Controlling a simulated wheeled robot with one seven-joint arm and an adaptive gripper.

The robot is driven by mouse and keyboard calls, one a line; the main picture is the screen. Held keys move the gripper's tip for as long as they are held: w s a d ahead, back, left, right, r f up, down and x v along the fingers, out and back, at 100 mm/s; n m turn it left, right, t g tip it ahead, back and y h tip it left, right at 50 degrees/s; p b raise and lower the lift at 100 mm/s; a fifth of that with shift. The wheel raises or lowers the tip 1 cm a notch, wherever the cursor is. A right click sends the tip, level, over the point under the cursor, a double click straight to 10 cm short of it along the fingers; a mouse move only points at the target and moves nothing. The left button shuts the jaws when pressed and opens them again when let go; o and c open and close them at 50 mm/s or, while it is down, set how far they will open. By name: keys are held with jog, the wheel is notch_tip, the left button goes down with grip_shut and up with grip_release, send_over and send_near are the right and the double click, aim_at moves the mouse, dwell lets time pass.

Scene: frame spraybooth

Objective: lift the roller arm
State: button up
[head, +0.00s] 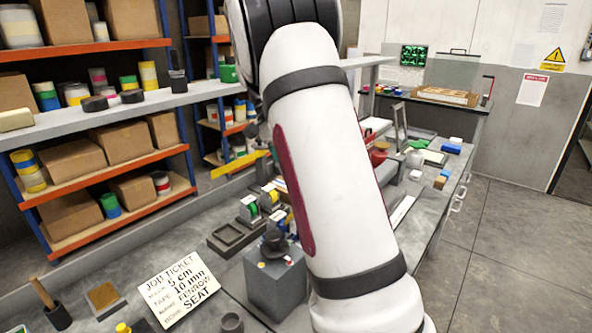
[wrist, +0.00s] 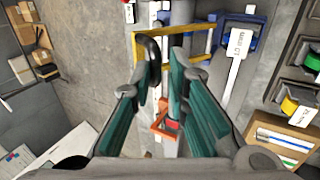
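My gripper (wrist: 165,62) points down in the wrist view, its two teal-padded fingers a short gap apart, with nothing visibly clamped between them. A yellow bar-like frame (wrist: 143,33) lies beyond the fingertips and may be the roller arm; I cannot tell for sure. The fingers hide part of it, and I cannot tell whether they touch it. An orange-red frame-shaped part (wrist: 160,130) shows low between the fingers. In the head view a yellow bar (head: 238,164) shows left of my arm, which hides the gripper and much of the bench.
A blue holder with a white "15 mm" tag (wrist: 237,45) stands close right of the fingers. Black bins (wrist: 296,82) lie further right. A grey block (head: 274,285), a job ticket (head: 177,287) and tape dispensers (head: 250,208) crowd the bench. The floor (head: 520,260) at right is clear.

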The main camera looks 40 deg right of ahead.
jog(key=shift+o, duration=1.4)
jog(key=shift+w+a+f, duration=0.3)
jog(key=shift+w+f, duration=0.15)
jog(key=shift+f, duration=0.15)
jog(key=shift+r, duration=0.1)
jog(key=shift+s+d+r, duration=0.15)
jog(key=shift+d, duration=0.05)
jog(key=v, duration=1.2)
